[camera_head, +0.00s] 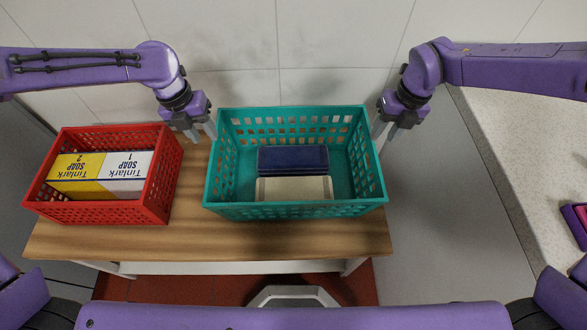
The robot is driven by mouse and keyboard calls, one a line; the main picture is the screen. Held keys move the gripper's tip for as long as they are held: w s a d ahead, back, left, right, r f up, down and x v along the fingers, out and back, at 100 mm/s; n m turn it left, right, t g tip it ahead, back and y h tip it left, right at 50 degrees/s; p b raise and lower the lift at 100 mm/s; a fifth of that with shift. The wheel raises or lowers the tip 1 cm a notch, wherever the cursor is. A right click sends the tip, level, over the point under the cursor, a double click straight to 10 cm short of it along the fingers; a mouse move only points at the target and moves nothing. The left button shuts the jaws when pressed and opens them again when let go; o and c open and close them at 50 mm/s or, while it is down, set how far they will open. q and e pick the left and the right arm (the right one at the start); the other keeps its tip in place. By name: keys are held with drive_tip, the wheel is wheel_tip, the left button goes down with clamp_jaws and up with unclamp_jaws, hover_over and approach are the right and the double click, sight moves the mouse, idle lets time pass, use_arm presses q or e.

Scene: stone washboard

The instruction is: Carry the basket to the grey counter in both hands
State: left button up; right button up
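A teal plastic basket (296,211) with perforated walls stands upright on a wooden-topped table. A dark blue block-like item (292,159) and a cream one (294,188) lie inside it. My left gripper (201,133) is open, fingers pointing down, just outside the basket's far left corner. My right gripper (384,130) is open, fingers pointing down, just outside the far right corner. I cannot tell whether the fingers touch the walls. The speckled light grey counter (500,135) runs along the right side, apart from the table.
A red basket (100,212) holding yellow and white soap boxes (98,176) stands left of the teal one on the wooden table (150,240). A tiled wall is close behind. A purple and pink object (577,222) sits at the counter's right edge; the visible counter top is otherwise clear.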

sight(219, 156)
use_arm(q)
drive_tip(key=shift+s, duration=0.1)
use_arm(e)
drive_tip(key=shift+s, duration=0.15)
